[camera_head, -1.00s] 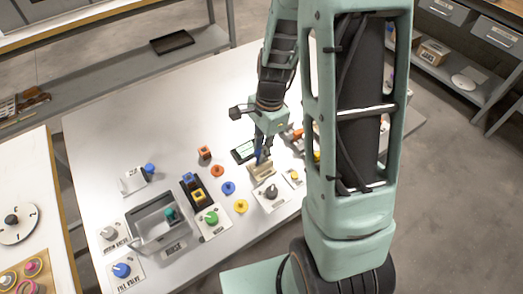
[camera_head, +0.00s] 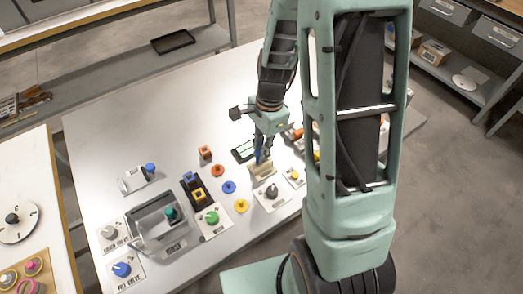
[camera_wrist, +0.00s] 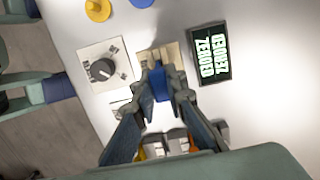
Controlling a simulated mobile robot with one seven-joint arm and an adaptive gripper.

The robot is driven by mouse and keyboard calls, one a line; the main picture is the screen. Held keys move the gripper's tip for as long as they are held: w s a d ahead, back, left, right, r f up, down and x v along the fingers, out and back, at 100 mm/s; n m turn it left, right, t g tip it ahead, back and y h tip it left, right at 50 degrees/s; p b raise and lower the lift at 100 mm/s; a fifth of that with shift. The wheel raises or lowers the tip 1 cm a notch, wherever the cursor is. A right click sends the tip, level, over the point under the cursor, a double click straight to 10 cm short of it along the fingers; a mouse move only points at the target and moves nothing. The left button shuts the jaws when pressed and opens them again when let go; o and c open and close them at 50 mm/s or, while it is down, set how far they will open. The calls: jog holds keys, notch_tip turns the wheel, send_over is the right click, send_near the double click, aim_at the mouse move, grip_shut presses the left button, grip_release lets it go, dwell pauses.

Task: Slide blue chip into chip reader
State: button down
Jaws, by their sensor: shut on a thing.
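My gripper (camera_head: 263,148) points down over the tan chip reader block (camera_head: 264,169) on the white table. It is shut on the blue chip (camera_wrist: 160,84), which sits between the fingertips in the wrist view. The chip reader also shows in the wrist view (camera_wrist: 146,57), just beyond the chip and partly hidden by the fingers. The chip's lower edge is at or just above the block; I cannot tell whether it is in a slot.
A panel with a dark knob (camera_head: 272,191) stands in front of the block. Blue (camera_head: 229,187), yellow (camera_head: 241,206) and orange (camera_head: 217,170) discs lie to the left, with a grey rinse basin (camera_head: 160,222) farther left. The table's back left is clear.

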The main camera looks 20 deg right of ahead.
jog(key=shift+f+b, duration=0.85)
jog(key=shift+f, duration=0.35)
jog(key=shift+r, duration=0.1)
jog(key=shift+r+p, duration=1.15)
jog(key=shift+r, duration=0.1)
